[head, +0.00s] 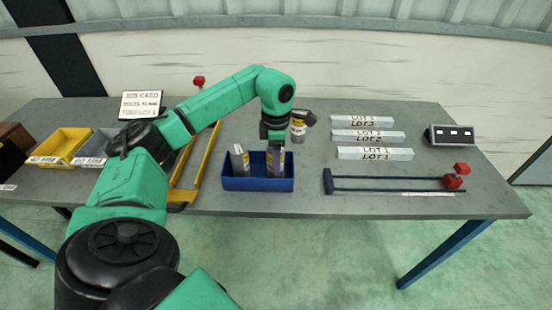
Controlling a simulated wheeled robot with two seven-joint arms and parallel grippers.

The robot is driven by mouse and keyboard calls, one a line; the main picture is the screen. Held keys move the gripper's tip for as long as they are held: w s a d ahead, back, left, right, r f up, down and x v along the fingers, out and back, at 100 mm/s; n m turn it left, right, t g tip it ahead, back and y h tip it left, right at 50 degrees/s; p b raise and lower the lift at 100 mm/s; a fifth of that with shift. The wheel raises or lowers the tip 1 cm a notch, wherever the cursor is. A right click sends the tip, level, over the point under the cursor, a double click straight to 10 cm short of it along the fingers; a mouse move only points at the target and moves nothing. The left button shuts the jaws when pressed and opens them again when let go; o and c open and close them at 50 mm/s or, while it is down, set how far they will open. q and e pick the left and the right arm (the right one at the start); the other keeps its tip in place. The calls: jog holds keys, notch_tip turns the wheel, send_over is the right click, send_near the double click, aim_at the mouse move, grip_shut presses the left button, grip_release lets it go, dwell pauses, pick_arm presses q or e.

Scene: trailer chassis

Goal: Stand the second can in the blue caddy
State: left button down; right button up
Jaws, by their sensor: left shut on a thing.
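The blue caddy (258,185) stands near the front edge of the grey table. One can (239,161), pale with a yellow band, stands slightly tilted in its left part. My left gripper (275,147) points down over the caddy's right part, shut on a second can (276,166). That can looks upright, its lower end hidden behind the caddy's front wall; I cannot tell whether it touches the floor of the caddy. My right gripper is not in view.
A white and yellow container with a dark top (298,128) stands just behind the caddy. A yellow frame (208,155) lies left, beyond it a grey bin (95,146) and yellow bin (62,145). White LOT blocks (375,153) and a dark blue rail clamp (390,190) lie right.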

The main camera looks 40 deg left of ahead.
pick_arm(q)
jog(key=shift+w+f, duration=0.1)
jog(key=shift+f, duration=0.3)
jog(key=shift+c, duration=0.6)
grip_release()
jog(key=shift+r, duration=0.1)
notch_tip(320, 180, up, 8)
jog(key=shift+f+b, duration=0.2)
jog(key=shift+b, duration=0.3)
notch_tip(320, 180, up, 5)
jog(key=shift+f+p, duration=0.1)
jog(key=shift+p, duration=0.7)
jog(key=shift+f, duration=0.1)
